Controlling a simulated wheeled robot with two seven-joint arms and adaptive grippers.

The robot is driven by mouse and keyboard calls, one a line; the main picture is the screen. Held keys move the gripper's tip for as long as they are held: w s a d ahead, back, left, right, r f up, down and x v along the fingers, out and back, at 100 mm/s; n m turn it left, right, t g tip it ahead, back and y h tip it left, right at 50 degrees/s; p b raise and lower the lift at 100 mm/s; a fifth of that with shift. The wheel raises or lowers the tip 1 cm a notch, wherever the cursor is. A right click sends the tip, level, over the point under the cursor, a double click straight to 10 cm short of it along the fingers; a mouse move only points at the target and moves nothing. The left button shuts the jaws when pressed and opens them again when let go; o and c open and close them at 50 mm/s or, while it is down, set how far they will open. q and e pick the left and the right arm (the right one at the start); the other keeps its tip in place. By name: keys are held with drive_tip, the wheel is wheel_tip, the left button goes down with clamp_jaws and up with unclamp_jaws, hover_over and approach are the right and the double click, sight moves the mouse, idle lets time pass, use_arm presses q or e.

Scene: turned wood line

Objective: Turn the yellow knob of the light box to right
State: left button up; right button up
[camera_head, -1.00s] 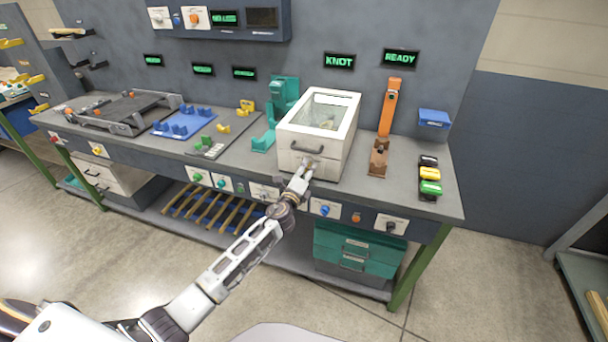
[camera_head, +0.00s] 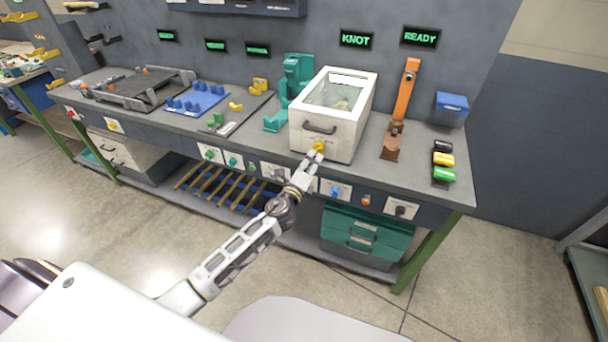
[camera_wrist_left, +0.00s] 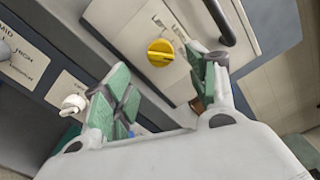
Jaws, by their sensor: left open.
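The light box (camera_head: 309,140) is a white cabinet with a glass lid and a dark front handle, standing on the grey workbench. Its yellow knob (camera_head: 319,146) sits low on its front face. In the left wrist view the yellow knob (camera_wrist_left: 160,53) is round with a ridge across it, on a plate with partly readable lettering. My left gripper (camera_head: 313,158) is open just in front of and below the knob. In the wrist view its green-padded fingers (camera_wrist_left: 160,95) stand apart, with the knob beyond the gap and not held. My right gripper is not in view.
The light box's dark handle (camera_wrist_left: 221,22) is close to one finger. A white knob (camera_wrist_left: 74,103) on the bench's front panel is near the other. A blue knob (camera_head: 335,191) is on that panel too. A brown and orange stand (camera_head: 392,145) is right of the box.

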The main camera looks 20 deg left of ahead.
use_arm(q)
drive_tip(key=shift+s+a, duration=0.1)
drive_tip(key=shift+s, duration=2.55)
